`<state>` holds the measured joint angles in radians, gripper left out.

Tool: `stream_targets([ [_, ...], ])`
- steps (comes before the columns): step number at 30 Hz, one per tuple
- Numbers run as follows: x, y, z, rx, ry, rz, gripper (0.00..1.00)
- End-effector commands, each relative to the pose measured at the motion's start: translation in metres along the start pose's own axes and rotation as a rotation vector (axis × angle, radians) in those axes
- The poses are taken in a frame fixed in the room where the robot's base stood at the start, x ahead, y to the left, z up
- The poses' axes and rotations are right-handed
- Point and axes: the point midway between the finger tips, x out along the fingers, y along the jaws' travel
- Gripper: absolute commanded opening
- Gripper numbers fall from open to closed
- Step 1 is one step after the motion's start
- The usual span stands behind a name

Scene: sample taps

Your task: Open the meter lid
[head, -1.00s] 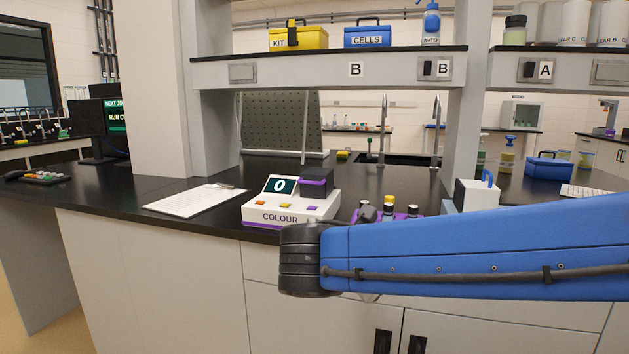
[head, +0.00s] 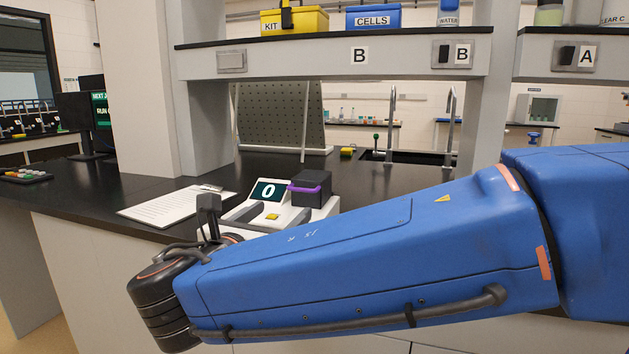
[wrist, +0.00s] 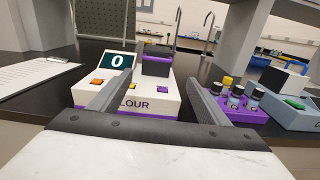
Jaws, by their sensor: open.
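The colour meter (head: 322,211) is a white case with a purple lower edge, a screen reading 0 and coloured buttons. Its dark box-shaped lid (head: 311,188) with a purple handle strip (head: 305,189) sits down at the right rear of the case and looks shut. In the wrist view the meter (wrist: 158,105) is straight ahead, with the lid (wrist: 157,64) beyond the fingertips. My gripper (wrist: 158,84) is open and empty, its fingers spread in front of the meter. In the head view my arm hides the meter's lower front.
A paper sheet on a clipboard (head: 168,206) lies left of the meter. In the wrist view a purple rack (wrist: 236,111) of capped vials and a grey-blue device (wrist: 290,107) stand to the right. A shelf (head: 330,61) crosses above the bench.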

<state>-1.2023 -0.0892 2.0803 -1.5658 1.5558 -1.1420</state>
Motion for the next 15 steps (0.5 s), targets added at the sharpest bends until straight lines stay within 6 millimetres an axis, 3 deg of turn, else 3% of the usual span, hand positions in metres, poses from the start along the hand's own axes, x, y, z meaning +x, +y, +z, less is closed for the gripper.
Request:
stream_targets([
  [8,0.016,0.004,0.003,-0.009,-0.012,0.007,0.7],
  [15,0.046,0.004,0.003,-0.009,-0.012,0.005,0.7],
])
